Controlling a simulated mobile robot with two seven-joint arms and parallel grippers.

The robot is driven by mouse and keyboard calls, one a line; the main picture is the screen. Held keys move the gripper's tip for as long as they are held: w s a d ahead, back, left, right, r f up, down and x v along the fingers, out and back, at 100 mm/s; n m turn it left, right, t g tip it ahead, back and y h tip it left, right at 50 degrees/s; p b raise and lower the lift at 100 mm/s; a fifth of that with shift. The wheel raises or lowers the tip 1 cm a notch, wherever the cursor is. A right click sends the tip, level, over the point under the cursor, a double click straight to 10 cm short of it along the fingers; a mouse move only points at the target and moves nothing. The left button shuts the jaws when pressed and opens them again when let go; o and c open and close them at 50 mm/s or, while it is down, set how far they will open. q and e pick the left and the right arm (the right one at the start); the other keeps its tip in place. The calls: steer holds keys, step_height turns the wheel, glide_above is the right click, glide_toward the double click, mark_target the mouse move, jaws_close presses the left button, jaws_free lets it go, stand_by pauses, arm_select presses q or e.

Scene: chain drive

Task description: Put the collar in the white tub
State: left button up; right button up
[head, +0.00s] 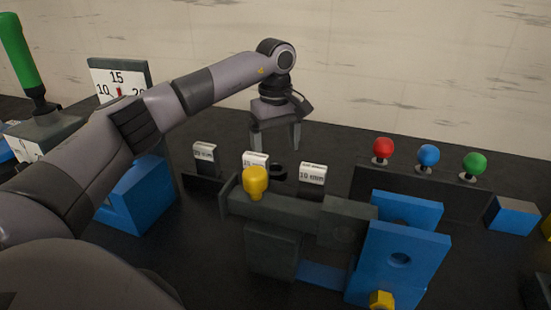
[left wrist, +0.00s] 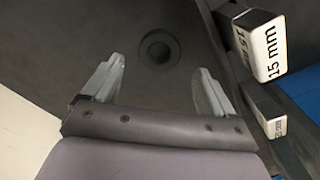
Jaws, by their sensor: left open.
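A dark round collar (head: 278,171) lies on the black bench top between two white-labelled blocks. It also shows in the left wrist view (left wrist: 159,49) as a dark ring with a hole, just beyond the fingertips and centred between them. My left gripper (head: 275,147) points down above and slightly behind the collar, open with nothing between its fingers. Its two fingers also show in the left wrist view (left wrist: 160,66), apart from the ring. I see no white tub in either view. My right gripper is not in view.
Labelled blocks stand beside the collar, one (left wrist: 270,50) reading 15 mm. In front is a dark fixture with a yellow knob (head: 256,181) and blue plates (head: 405,258). Red (head: 382,148), blue (head: 428,155) and green (head: 474,161) knobs stand at right. A green-handled lever (head: 18,55) rises at left.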

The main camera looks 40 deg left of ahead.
arm_select(q)
step_height(320, 180, up, 6)
steer(key=shift+o, duration=0.4)
steer(key=shift+r, duration=0.25)
steer(key=n+t+h+p, duration=0.1)
steer(key=n+t+p, duration=0.2)
steer(key=n+p, duration=1.1)
glide_toward(274, 163)
steer(key=n+b, duration=0.2)
steer(key=d+f+n+b, duration=0.1)
steer(key=shift+s+d+f+n+b, duration=0.1)
steer(key=shift+s+n+b, duration=0.15)
steer(key=shift+n+b, duration=0.15)
steer(key=p+x, duration=0.1)
steer(key=x, duration=0.6)
steer(key=shift+s+d+f+p, duration=0.15)
steer(key=shift+s+f+p, duration=0.05)
steer(key=shift+p, duration=0.15)
steer(key=shift+c, duration=0.3)
steer(key=shift+r, duration=0.1)
steer(key=c, duration=1.5)
